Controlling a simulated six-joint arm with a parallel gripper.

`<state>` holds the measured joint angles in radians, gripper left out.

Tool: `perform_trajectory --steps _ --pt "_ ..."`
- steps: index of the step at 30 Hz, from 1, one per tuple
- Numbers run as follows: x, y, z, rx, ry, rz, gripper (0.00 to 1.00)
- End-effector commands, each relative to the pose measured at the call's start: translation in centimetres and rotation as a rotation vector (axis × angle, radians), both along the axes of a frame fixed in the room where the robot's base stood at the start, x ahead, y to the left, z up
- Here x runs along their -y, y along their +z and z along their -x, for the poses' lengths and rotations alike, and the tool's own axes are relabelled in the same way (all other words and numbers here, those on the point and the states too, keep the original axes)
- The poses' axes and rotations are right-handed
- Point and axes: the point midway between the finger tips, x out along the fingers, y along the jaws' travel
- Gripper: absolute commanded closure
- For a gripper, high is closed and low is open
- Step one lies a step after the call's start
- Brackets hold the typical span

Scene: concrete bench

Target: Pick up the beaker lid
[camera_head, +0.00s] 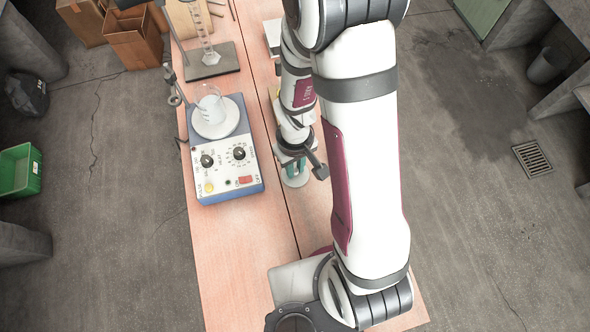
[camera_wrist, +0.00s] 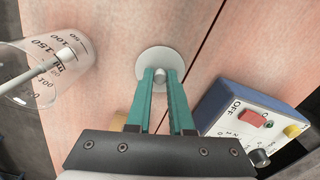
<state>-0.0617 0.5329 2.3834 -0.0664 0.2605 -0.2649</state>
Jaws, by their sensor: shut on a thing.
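The beaker lid (camera_wrist: 147,58) is a round white disc with a small grey knob, seen over the wooden bench top in the wrist view. My gripper (camera_wrist: 160,88) has its two teal fingers closed on either side of the knob. In the head view my gripper (camera_head: 293,165) is partly hidden by my arm, with a pale edge of the lid (camera_head: 297,182) just below it. Whether the lid touches the bench or hangs just above it, I cannot tell. A clear glass beaker (camera_head: 212,105) stands on the stirrer's white plate in the head view.
The blue and white stirrer (camera_head: 225,165) stands left of my gripper; its red switch shows in the wrist view (camera_wrist: 252,118). Marked glassware (camera_wrist: 42,72) with a pale rod across it is at the left there. A stand (camera_head: 212,62) is at the back.

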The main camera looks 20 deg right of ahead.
Motion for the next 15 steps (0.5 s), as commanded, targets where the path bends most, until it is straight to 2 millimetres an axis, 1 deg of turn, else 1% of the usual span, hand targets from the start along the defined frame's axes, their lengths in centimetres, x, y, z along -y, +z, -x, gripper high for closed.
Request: perform_trajectory --steps 11,15 --pt "0.0 0.03 -0.01 0.0 0.0 0.0 1.0" --pt "-0.01 0.62 -0.1 0.003 0.0 0.0 1.0"
